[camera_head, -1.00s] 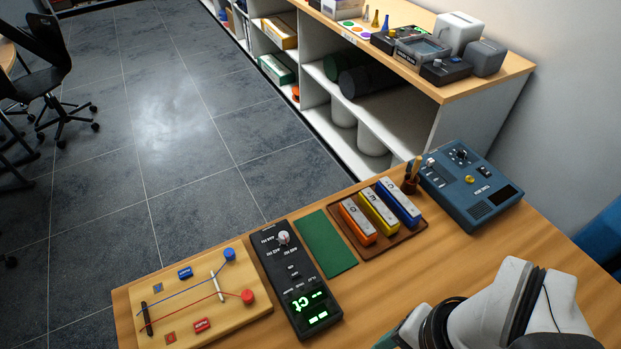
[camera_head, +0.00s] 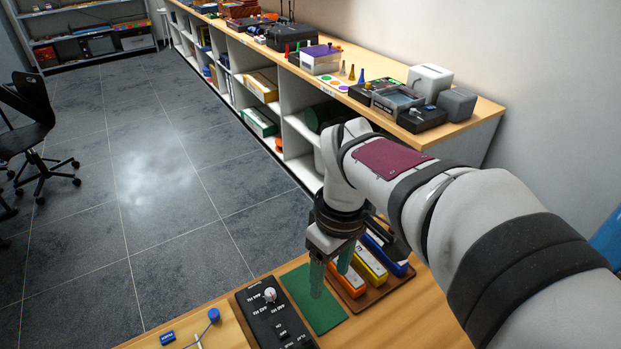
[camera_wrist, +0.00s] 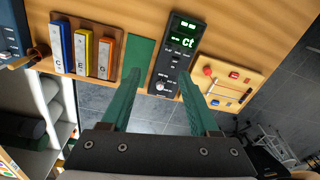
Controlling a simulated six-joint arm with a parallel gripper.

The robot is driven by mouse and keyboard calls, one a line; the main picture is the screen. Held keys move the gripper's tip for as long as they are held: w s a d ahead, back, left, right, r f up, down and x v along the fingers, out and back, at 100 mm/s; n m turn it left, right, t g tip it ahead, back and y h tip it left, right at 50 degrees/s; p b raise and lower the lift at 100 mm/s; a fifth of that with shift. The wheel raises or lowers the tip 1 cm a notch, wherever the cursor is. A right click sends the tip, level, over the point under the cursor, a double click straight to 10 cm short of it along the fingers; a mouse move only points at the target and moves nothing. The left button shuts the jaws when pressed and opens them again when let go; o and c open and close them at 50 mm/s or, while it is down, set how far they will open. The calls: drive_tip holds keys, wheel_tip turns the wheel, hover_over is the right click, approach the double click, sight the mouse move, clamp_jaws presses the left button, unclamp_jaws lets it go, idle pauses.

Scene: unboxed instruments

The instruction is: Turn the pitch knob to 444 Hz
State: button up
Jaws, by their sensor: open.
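The black tuner (camera_head: 279,322) lies at the table's front. Its pale pitch knob (camera_head: 270,294) sits near the far end, beside printed Hz labels. The knob also shows in the wrist view (camera_wrist: 160,86), and the green display there (camera_wrist: 184,36) reads "ct" among lit segments. I cannot read the knob's pointer setting. My gripper (camera_head: 330,282) is open and empty, its green fingers pointing down over the green mat, right of the knob in the head view. In the wrist view my gripper (camera_wrist: 160,76) shows the knob between its spread fingers, apart from both.
The green mat (camera_head: 322,312) lies right of the tuner. A brown tray (camera_head: 385,292) with orange, yellow and blue bars (camera_wrist: 60,45) stands beside it. A wooden board (camera_wrist: 225,85) with cords and a red knob lies on the tuner's other side.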

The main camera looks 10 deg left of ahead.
sight(270, 292)
drive_tip(key=w+a+f+n, duration=0.2)
drive_tip(key=w+a+n, duration=0.1)
drive_tip(key=a+n, duration=0.3)
drive_tip(key=w+a+f+n, duration=0.3)
drive_tip(key=a+n, duration=0.1)
drive_tip(key=a, duration=0.3)
drive_tip(key=shift+t, duration=0.3)
drive_tip(key=f, duration=1)
drive_tip(key=a+f, duration=0.1)
drive_tip(key=f, duration=0.4)
drive_tip(key=shift+w+f, duration=0.25)
drive_tip(key=shift+f, duration=0.1)
drive_tip(key=shift+c, duration=0.2)
clamp_jaws()
